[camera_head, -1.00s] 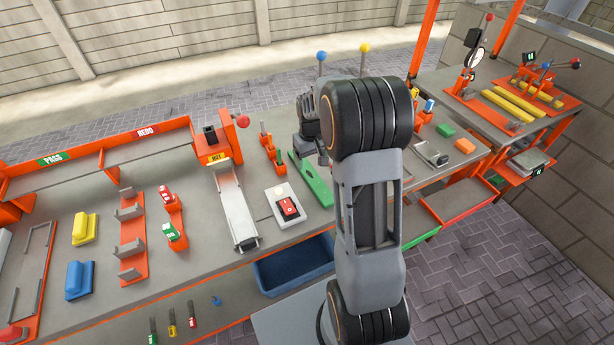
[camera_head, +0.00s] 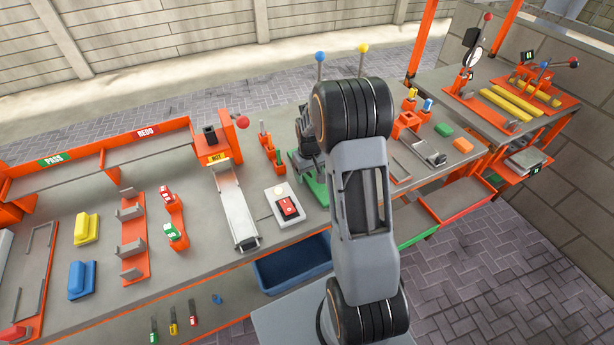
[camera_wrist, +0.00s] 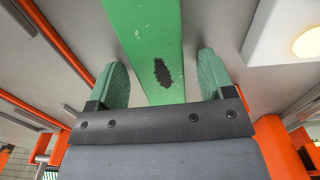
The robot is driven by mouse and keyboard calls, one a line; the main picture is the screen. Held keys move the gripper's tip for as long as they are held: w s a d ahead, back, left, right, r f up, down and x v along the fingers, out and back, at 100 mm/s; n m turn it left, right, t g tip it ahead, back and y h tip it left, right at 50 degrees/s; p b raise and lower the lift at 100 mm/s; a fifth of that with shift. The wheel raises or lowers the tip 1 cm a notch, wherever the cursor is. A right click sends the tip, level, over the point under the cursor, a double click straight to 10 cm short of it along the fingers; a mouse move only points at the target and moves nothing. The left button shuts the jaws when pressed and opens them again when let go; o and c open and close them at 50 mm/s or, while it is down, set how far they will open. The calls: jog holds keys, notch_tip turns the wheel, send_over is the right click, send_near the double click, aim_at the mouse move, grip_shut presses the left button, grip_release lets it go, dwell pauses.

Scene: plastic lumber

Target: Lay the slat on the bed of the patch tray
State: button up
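The slat is a long flat green bar with a dark ragged blotch. It lies on the workbench in the head view (camera_head: 316,192), partly hidden by my arm. In the wrist view the slat (camera_wrist: 154,30) runs lengthwise between my two green finger pads. My gripper (camera_wrist: 161,62) is open, with a visible gap between each pad and the slat's edge. In the head view my gripper (camera_head: 304,156) is low over the slat, mostly behind my arm. I cannot tell for sure which fixture is the patch tray.
A white box with a red switch (camera_head: 288,206) stands just left of the slat. A pale metal chute (camera_head: 235,205) is further left. Orange tool holders (camera_head: 273,153) stand behind. Green (camera_head: 444,130) and orange (camera_head: 462,145) blocks lie to the right. A blue bin (camera_head: 292,264) hangs below the front edge.

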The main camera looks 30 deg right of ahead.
jog(key=c, duration=1.1)
jog(key=shift+o, duration=0.2)
jog(key=shift+r, duration=0.1)
